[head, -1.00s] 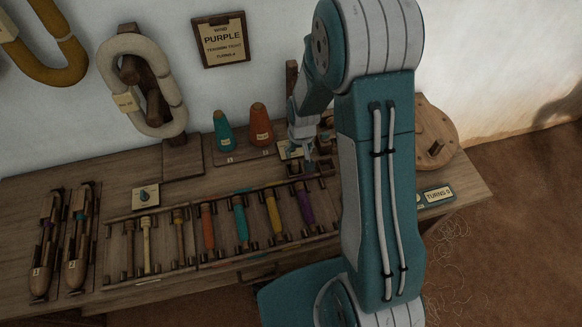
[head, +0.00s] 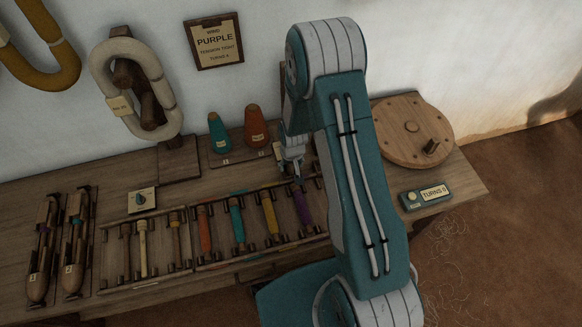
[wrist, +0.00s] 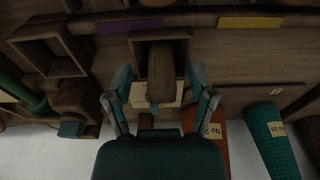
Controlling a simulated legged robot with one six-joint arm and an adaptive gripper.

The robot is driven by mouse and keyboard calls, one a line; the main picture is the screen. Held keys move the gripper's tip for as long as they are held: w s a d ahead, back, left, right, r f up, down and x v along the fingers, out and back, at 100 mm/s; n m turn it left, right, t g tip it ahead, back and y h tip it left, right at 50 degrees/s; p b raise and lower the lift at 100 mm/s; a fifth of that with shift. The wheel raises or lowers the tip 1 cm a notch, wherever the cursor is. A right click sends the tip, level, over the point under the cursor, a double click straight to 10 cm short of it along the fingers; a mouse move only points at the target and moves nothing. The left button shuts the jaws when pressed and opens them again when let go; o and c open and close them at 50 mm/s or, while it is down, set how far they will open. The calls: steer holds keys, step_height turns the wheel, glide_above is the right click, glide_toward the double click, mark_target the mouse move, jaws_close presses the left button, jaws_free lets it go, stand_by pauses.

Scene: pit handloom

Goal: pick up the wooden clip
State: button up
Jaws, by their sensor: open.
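My gripper (head: 296,178) is low over the back of the bench, behind the purple bobbin. In the wrist view its two fingers (wrist: 160,84) are open and spread. Between them shows a brown wooden piece (wrist: 161,72), which looks like the wooden clip, with its far end in a square wooden compartment (wrist: 189,43). The fingers are on either side of it, with gaps visible; I cannot tell how far below them it lies. In the head view my arm and gripper hide this piece.
A second square compartment (wrist: 48,50) is beside it. Orange (head: 255,127) and teal (head: 219,133) cones stand close to the gripper. A bobbin rack (head: 195,268) lies in front. A wooden wheel (head: 400,126) and a turns counter (head: 425,196) are at the right.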

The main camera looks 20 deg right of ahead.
steer(key=shift+a, duration=0.15)
steer(key=c, duration=0.9)
steer(key=shift+c, duration=0.2)
steer(key=shift+r, duration=0.7)
steer(key=s+d+r, duration=0.3)
steer(key=s+r, duration=0.8)
steer(key=s, duration=0.2)
steer(key=shift+s+d+r, duration=0.3)
steer(key=shift+s+d, duration=0.05)
